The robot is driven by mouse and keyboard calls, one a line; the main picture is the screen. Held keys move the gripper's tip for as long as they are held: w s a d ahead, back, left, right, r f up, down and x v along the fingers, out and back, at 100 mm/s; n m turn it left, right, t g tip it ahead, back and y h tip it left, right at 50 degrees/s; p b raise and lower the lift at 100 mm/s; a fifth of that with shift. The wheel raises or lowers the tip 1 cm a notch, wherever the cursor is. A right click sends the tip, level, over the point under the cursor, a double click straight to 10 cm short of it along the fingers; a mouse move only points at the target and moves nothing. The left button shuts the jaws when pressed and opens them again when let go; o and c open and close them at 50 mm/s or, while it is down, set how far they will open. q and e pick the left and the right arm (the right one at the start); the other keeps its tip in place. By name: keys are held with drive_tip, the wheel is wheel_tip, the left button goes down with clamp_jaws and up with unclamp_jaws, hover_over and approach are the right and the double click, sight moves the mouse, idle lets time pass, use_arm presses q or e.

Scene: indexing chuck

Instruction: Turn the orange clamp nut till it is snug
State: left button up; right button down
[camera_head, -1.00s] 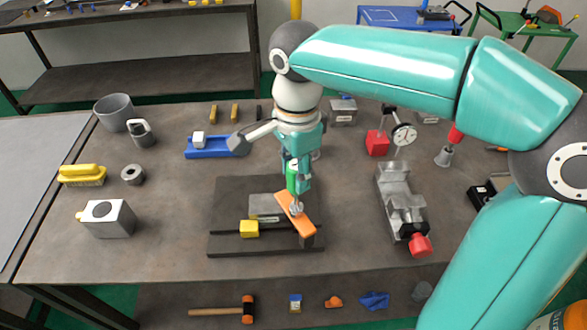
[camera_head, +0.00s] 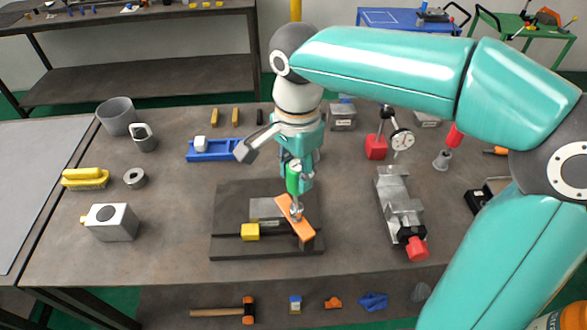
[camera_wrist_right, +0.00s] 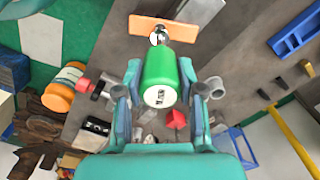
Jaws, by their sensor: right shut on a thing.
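The orange clamp (camera_head: 286,206) is a flat bar lying at a slant over the dark fixture plate (camera_head: 228,198). A metal nut or stud head (camera_head: 296,211) shows on it. My right gripper (camera_head: 297,180) is above the bar, shut on the green handle (camera_head: 293,181) of a driver tool. In the right wrist view the green handle (camera_wrist_right: 160,78) sits between both fingers, and its metal end (camera_wrist_right: 159,36) meets the orange bar (camera_wrist_right: 178,30). Whether it is fully seated on the nut cannot be told. My left gripper is out of view.
A yellow block (camera_head: 250,231) and a grey plate sit on the fixture beside the clamp. A grey vise (camera_head: 398,205) with a red end stands to the right, a dial gauge (camera_head: 402,139) behind it. A grey block (camera_head: 112,222) stands left. The table front is clear.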

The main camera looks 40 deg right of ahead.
drive_tip(key=n+p, duration=0.1)
drive_tip(key=n, duration=0.5)
drive_tip(key=shift+n, duration=0.3)
drive_tip(key=n+p, duration=0.1)
drive_tip(key=n, duration=0.5)
drive_tip(key=shift+s, duration=0.1)
drive_tip(key=n+p, duration=0.1)
drive_tip(key=n, duration=0.4)
drive_tip(key=shift+d, duration=0.1)
drive_tip(key=shift+n+p, duration=0.3)
drive_tip(key=shift+n, duration=1.8)
drive_tip(key=shift+f+b, duration=0.5)
drive_tip(key=shift+f, duration=0.25)
drive_tip(key=c, duration=1.4)
unclamp_jaws()
clamp_jaws()
